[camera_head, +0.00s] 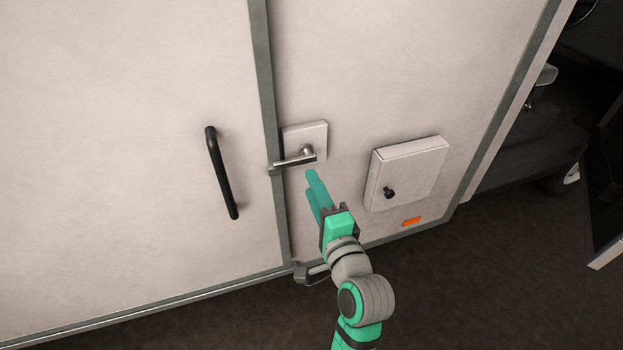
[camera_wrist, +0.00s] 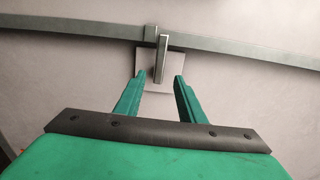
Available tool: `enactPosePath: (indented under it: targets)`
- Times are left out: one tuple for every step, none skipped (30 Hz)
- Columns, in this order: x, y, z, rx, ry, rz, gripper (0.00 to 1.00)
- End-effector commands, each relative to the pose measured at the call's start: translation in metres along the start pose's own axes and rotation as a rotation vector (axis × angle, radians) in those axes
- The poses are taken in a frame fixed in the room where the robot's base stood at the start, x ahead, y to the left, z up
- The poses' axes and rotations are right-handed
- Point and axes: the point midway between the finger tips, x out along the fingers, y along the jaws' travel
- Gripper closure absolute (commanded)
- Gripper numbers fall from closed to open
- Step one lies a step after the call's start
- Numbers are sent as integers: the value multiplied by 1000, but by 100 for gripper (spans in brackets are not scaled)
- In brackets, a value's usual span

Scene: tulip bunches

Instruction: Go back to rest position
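My gripper (camera_head: 318,190) is green and reaches up toward a pale wall with grey metal trim. In the wrist view, my gripper (camera_wrist: 156,85) has its two fingers spread apart with nothing between them. A metal lever handle (camera_head: 292,160) on a square pale plate (camera_head: 315,136) sits just beyond the fingertips. The handle also shows in the wrist view (camera_wrist: 161,60), lined up between the fingers but farther off. The fingers look apart from the handle.
A black bar handle (camera_head: 221,172) is on the left panel. A pale box (camera_head: 408,172) with a black knob (camera_head: 389,192) juts from the wall at right, above an orange marker light (camera_head: 411,222). The dark floor (camera_head: 480,290) is clear at lower right.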

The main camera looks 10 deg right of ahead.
Motion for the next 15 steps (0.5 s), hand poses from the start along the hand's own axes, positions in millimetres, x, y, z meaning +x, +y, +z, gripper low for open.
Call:
enactPosePath:
  targets:
    - [0,0,0,0,1,0,64]
    - [0,0,-1,0,1,0,64]
    - [0,0,-1,0,2,0,64]
    - [0,0,-1,0,2,0,64]
    - [0,0,0,-1,1,1,64]
    - [0,2,1,-3,0,3,64]
    - [0,4,2,-7,0,5,64]
    - [-1,8,3,-14,1,9,64]
    - [-2,14,5,-25,5,14,64]
    - [-4,19,6,-38,10,19,64]
    - [-6,26,7,-54,16,26,64]
    - [-9,37,8,-79,26,36,64]
    - [-13,46,8,-101,36,44,64]
    - [-17,55,8,-127,47,54,64]
    - [-23,68,8,-161,61,67,64]
